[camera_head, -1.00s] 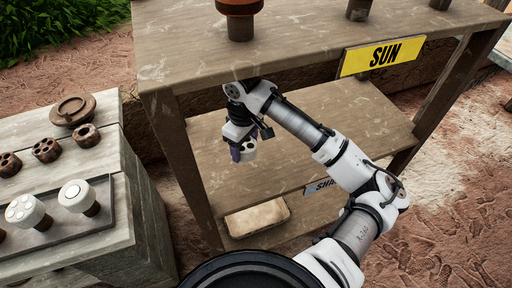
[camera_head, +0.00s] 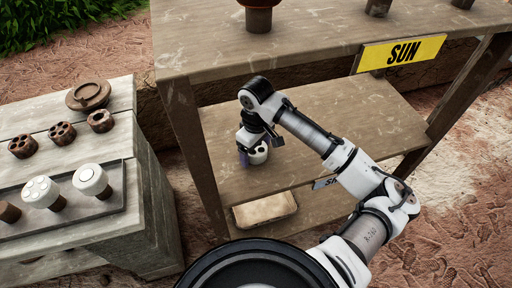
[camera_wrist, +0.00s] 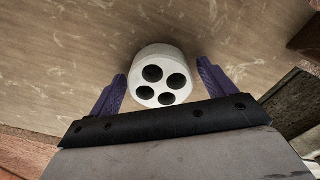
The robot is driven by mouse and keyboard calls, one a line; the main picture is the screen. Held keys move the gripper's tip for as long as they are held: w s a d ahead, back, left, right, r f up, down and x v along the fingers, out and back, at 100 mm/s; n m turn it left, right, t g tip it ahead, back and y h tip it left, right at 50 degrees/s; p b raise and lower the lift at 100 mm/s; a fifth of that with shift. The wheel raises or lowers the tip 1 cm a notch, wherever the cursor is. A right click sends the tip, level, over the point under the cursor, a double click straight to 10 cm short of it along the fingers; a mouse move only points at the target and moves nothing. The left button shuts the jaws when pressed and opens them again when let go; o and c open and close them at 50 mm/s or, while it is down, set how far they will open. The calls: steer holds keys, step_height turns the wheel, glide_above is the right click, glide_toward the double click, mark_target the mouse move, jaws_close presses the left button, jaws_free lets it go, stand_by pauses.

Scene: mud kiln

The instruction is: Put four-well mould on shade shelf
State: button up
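The four-well mould (camera_wrist: 161,74) is a white round block with dark wells in its top. In the wrist view it is between the two purple fingers of my gripper (camera_wrist: 162,82), with a narrow gap on each side, so the gripper looks open around it. In the head view the mould (camera_head: 259,155) is at the lower, shade shelf (camera_head: 345,135), near its left part, with my gripper (camera_head: 250,152) over it. It appears to stand on the shelf boards, though its underside is hidden. The shade sign (camera_head: 325,183) is partly covered by my arm.
The upper sun shelf (camera_head: 300,38), with its yellow sign (camera_head: 400,53), hangs above and behind my arm. A pale slab (camera_head: 265,209) lies low under the shade shelf. A side bench (camera_head: 60,150) at left holds brown moulds and a tray (camera_head: 75,215) with white-topped stamps.

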steer(key=shift+r+b, duration=0.35)
steer(key=shift+r, duration=3.6)
